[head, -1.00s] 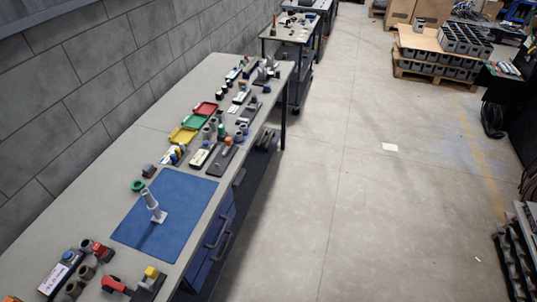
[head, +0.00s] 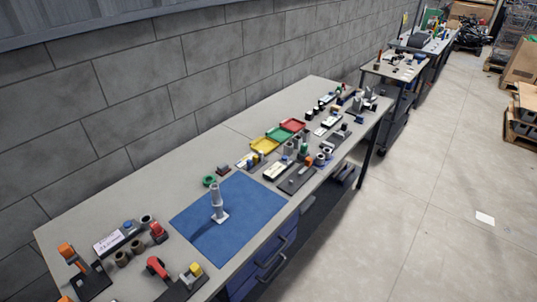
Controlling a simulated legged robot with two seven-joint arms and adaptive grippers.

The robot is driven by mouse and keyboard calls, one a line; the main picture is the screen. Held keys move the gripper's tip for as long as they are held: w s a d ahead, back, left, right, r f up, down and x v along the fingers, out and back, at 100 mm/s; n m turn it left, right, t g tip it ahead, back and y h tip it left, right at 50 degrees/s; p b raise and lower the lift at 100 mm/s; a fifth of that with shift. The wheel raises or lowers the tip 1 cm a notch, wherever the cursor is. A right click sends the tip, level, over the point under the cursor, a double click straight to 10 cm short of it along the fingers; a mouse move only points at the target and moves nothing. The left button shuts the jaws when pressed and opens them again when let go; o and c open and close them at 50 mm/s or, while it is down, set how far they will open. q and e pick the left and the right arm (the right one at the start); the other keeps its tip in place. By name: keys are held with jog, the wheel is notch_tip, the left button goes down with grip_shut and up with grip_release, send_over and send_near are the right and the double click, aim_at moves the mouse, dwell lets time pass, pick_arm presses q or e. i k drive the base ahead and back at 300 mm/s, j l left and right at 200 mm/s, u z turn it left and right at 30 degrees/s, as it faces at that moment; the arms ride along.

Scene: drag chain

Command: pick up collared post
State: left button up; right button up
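The collared post (head: 216,201) is a light grey stepped cylinder on a pale square foot. In the head view it stands upright on the blue mat (head: 255,217), a little left of the mat's middle. The mat lies on the grey workbench (head: 92,206) near its front edge. Neither of my grippers shows in the head view, and nothing is touching the post.
A green ring (head: 209,181) and a small dark brown block (head: 223,169) lie behind the mat. A red-handled part (head: 157,267) and several fixtures crowd the left end. Yellow (head: 264,145), green and red trays sit farther right. Open floor (head: 420,220) lies right of the bench.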

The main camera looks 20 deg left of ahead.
aim_at(220, 216)
jog(key=u, duration=1.2)
jog(key=i+l, duration=0.15)
jog(key=l, duration=0.25)
jog(key=i+l, duration=0.15)
jog(key=l, duration=0.25)
jog(key=j+u, duration=0.05)
